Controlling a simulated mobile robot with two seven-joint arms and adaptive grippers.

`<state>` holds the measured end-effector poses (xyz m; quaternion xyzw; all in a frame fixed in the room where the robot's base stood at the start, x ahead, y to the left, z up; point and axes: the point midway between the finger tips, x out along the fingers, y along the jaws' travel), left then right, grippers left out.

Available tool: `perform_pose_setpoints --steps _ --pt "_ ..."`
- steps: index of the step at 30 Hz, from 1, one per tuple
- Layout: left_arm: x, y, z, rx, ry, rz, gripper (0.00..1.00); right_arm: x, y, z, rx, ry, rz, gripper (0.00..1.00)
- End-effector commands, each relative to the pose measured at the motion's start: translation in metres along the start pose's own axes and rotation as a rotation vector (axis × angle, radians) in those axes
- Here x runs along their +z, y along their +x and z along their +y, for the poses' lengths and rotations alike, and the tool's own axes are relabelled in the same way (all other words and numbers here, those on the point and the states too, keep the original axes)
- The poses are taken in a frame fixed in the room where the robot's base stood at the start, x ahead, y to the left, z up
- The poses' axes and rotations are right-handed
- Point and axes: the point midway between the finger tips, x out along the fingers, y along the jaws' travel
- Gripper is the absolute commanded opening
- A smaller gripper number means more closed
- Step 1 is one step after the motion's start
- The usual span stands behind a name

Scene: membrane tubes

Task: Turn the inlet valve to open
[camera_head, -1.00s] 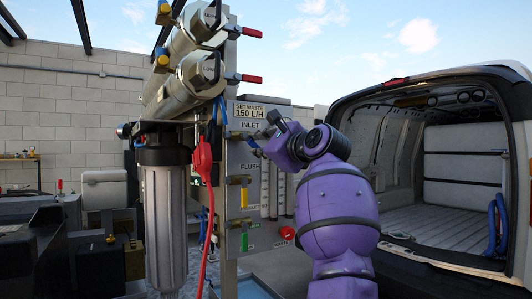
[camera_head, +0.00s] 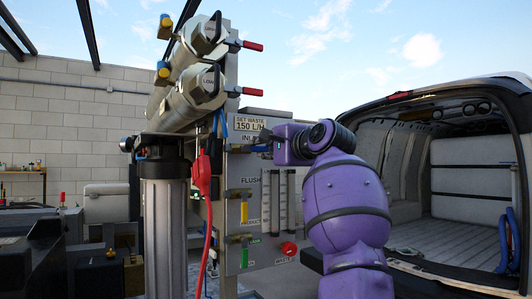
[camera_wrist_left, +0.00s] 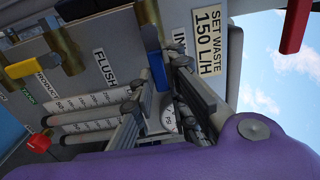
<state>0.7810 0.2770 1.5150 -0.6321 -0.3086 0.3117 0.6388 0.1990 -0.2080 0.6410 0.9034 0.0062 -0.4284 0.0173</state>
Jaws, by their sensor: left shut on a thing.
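The inlet valve has a blue lever handle (camera_head: 260,148) on the grey panel (camera_head: 232,235), just under the INLET label. The handle also shows in the wrist view (camera_wrist_left: 154,58), running from the brass valve body (camera_wrist_left: 147,18) in between my fingers. My left gripper (camera_head: 272,148), on the purple arm, is shut on the blue handle. Its dark fingers (camera_wrist_left: 165,95) show close around the handle's end in the wrist view. In the head view the gripper hides part of the handle. My right gripper is not in view.
Yellow-handled (camera_head: 245,212) and green-handled (camera_head: 244,258) valves sit below on the panel, beside flow tubes (camera_head: 271,200). Two red-handled valves (camera_head: 252,91) are above. A red cable (camera_head: 207,235) hangs left of the panel. An open van (camera_head: 455,215) stands at right.

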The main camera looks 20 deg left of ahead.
Motion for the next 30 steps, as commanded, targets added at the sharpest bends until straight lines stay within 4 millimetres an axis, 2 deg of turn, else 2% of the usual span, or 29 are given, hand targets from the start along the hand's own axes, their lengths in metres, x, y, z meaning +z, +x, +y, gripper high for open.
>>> perform_pose_setpoints --steps 16,17,21,30 --pt "0.001 0.0001 -0.0019 0.0 -0.029 -0.001 0.0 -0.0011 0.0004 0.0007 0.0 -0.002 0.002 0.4" --pt "0.001 0.0001 -0.0019 0.0 -0.029 -0.001 0.16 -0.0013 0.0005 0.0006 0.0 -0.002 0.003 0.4" --pt "0.0009 0.0001 -0.0018 0.0 -0.028 -0.001 0.33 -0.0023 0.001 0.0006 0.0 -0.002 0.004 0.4" --pt "0.0002 -0.0012 -0.0012 0.0 -0.026 0.0 0.33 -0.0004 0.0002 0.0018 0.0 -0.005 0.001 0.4"
